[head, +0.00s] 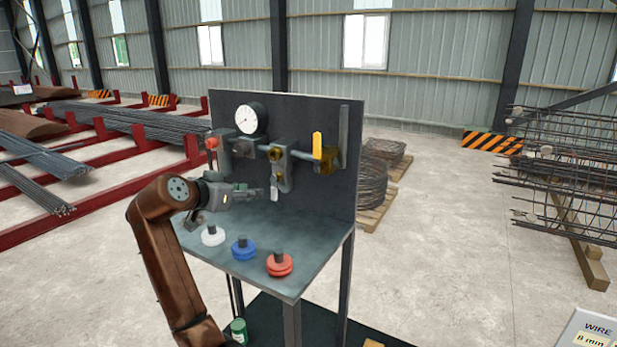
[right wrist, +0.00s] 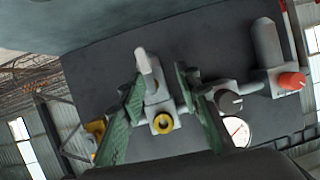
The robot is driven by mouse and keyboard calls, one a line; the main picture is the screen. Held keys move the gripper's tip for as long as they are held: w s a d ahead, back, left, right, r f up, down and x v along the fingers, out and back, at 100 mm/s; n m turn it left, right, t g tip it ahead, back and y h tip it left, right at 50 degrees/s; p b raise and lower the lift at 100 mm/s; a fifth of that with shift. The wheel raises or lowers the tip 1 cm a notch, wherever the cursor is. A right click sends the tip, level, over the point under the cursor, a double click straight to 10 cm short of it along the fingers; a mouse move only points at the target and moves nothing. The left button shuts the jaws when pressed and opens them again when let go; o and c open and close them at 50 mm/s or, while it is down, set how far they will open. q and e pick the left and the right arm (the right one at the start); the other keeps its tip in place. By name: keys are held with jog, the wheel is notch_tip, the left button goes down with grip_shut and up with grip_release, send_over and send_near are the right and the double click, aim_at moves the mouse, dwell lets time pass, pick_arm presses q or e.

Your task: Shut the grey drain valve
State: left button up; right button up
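The grey drain valve, with a pale grey lever (head: 274,195) hanging down, is on the dark upright panel, below the brass fitting (head: 275,153). In the right wrist view, which is turned about upside down, its lever (right wrist: 146,66) points up and a brass nut (right wrist: 162,123) shows below it. My right gripper (head: 264,192) reaches in from the left at lever height. In the right wrist view my right gripper (right wrist: 160,84) is open, its green fingers on either side of the valve. I cannot tell whether a finger touches the lever. My left gripper is not in view.
A yellow upright lever (head: 317,145) is right of the valve. A round gauge (head: 252,119) and a red knob (head: 211,143) are to the left.

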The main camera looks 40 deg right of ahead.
aim_at(273, 192)
jog(key=shift+g, duration=0.6)
jog(key=d+f+p, duration=0.1)
jog(key=d, duration=0.1)
jog(key=d+p, duration=0.1)
jog(key=d, duration=0.1)
jog(key=d+f+p, duration=0.1)
jog(key=d, duration=0.2)
jog(key=shift+w+f, duration=0.2)
jog(key=shift+f, duration=0.1)
jog(key=shift+w+d+f, duration=0.2)
jog(key=shift+d, duration=0.25)
jog(key=shift+f, duration=0.1)
jog(key=c, duration=0.4)
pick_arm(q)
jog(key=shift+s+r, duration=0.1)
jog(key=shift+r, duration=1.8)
pick_arm(e)
grip_shut()
